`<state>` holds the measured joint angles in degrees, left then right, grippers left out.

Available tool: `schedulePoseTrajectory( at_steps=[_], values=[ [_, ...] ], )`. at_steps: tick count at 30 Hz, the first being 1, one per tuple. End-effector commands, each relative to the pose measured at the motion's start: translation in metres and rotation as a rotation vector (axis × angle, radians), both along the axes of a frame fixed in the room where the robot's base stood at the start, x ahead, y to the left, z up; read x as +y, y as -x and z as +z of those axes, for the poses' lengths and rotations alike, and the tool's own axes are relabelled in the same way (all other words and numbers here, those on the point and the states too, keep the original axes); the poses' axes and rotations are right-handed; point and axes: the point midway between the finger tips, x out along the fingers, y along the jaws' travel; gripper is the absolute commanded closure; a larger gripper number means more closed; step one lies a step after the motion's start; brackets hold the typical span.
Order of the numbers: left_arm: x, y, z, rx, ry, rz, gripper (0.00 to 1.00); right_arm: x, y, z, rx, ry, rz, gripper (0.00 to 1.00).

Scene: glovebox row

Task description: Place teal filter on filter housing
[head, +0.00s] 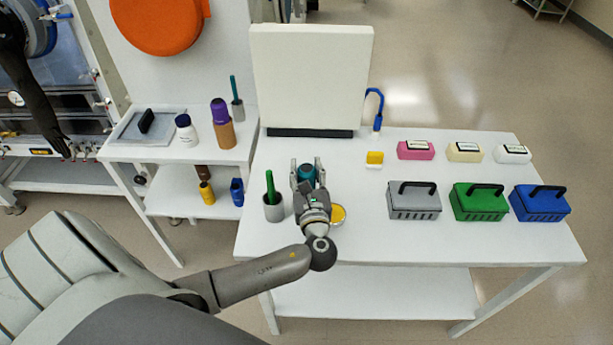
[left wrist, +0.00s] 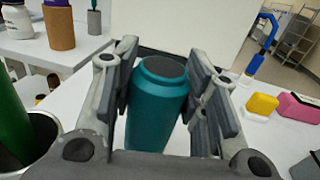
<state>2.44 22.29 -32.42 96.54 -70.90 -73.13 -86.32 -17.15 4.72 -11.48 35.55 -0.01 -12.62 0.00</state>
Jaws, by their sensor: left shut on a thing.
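The teal filter (head: 307,173) is a teal cylinder with a dark top, and it also shows in the left wrist view (left wrist: 158,105). My left gripper (head: 307,172) is shut on it, with one finger pad on each side. It is roughly upright over the main table; I cannot tell whether its base touches the tabletop. No part is plainly recognisable as the filter housing. A round yellow-topped piece with a metallic rim (head: 338,214) sits beside my left wrist, partly hidden. My right gripper is not in view.
A metallic cup (head: 273,208) with a green stick stands just left of my gripper. Grey (head: 413,201), green (head: 478,202) and blue (head: 539,203) boxes stand right. A white panel (head: 311,77) stands behind. A side table holds a purple-topped brown cylinder (head: 224,136).

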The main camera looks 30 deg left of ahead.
Motion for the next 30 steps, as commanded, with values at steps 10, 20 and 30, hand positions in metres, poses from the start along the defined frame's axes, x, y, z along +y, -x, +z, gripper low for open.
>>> schedulePoseTrajectory(
  at_steps=[10,20,30],
  values=[
    [-0.016,0.040,0.065,-0.005,0.004,-0.003,0.91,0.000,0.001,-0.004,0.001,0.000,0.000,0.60],
    [-0.040,0.103,0.100,-0.001,0.002,-0.001,0.91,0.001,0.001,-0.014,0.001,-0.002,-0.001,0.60],
    [-0.050,0.130,0.115,-0.001,-0.002,0.000,0.91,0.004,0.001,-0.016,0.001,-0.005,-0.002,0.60]
  ],
)
